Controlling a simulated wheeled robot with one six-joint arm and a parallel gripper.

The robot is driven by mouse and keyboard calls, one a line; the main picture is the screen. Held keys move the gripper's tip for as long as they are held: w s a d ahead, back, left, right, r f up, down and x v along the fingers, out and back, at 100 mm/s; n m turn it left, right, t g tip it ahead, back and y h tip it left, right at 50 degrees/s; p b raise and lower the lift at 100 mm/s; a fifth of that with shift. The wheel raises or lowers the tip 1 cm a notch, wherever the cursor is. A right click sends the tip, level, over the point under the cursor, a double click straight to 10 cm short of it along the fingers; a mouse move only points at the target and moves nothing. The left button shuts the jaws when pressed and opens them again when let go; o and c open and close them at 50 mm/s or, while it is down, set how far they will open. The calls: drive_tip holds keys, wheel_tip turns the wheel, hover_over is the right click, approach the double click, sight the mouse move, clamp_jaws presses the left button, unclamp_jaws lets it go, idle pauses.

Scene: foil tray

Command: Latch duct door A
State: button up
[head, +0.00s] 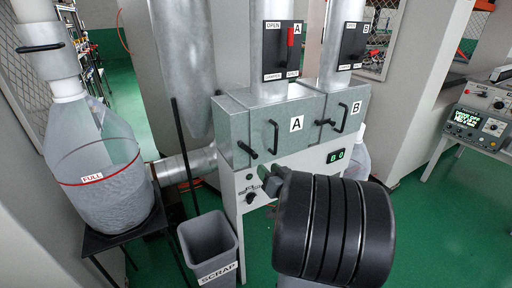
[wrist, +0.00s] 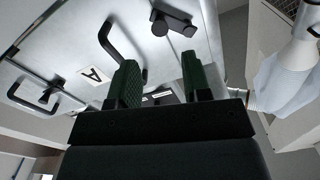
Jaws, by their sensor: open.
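Duct door A (head: 265,120) is the left door on the grey box and looks flush with it; a small gap cannot be ruled out. It bears a black handle (head: 274,136) and an A label (head: 296,123). A short black latch lever (head: 247,150) sits slantwise at its lower left. In the wrist view the handle (wrist: 118,42) and latch lever (wrist: 172,20) appear beyond my fingers. My gripper (wrist: 158,82) has two green fingers spread apart with nothing between them. In the head view my gripper (head: 267,173) is below the door, partly hidden by my wrist.
Door B (head: 340,112) with its own handle and latch is on the right. Above stand damper panels A (head: 282,50), with a red lever, and B (head: 353,46). A scrap bin (head: 208,245) and a full bag (head: 100,180) stand left. A control console (head: 480,115) is at right.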

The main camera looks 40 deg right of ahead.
sight(256, 155)
drive_tip(key=w, duration=0.5)
drive_tip(key=w+d, duration=0.1)
drive_tip(key=w, duration=0.2)
drive_tip(key=shift+w, duration=0.25)
clamp_jaws()
